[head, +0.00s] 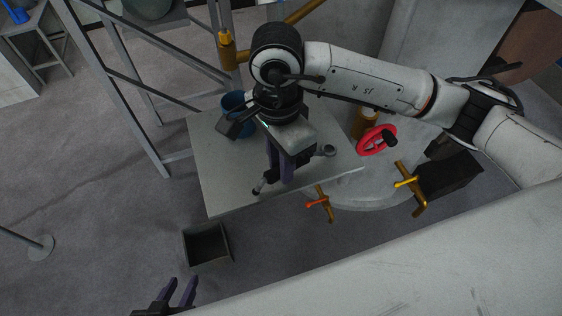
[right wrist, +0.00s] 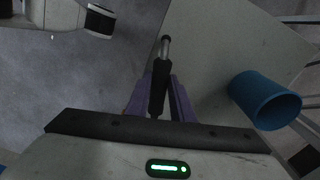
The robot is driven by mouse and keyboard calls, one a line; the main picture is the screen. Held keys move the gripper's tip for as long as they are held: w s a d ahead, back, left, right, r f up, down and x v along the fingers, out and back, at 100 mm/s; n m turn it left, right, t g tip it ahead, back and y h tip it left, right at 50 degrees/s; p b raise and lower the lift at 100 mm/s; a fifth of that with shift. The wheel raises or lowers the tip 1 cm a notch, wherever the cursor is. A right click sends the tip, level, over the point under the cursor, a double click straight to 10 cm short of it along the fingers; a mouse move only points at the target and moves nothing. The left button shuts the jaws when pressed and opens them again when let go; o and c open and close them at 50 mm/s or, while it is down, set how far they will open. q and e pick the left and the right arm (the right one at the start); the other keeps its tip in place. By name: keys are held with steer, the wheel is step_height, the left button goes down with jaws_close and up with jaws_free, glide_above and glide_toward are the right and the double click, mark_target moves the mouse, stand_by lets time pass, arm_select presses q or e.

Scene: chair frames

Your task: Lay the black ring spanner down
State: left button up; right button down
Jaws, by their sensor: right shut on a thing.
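My right gripper (head: 279,180) is above the grey table (head: 225,185), pointing down, with its purple fingers shut on the black ring spanner (head: 260,187). One end of the spanner sticks out to the left of the fingers. In the right wrist view the spanner's dark handle (right wrist: 158,88) lies between the fingers, with a grey tip pointing away. The gripper hides its middle, and I cannot tell whether it touches the table. My left gripper (head: 181,290) is open and empty at the lower left.
A dark open bin (head: 207,246) stands below the front edge. Valves and a red handwheel (head: 376,139) are to the right. The table's left part is bare.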

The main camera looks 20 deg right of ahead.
steer(key=shift+f, duration=0.15)
stand_by(0.3)
steer(key=c, duration=1.2)
jaws_free()
steer(key=shift+o, duration=0.2)
steer(key=shift+r, duration=1.45)
steer(key=shift+r+p, duration=0.2)
steer(key=shift+p, duration=0.15)
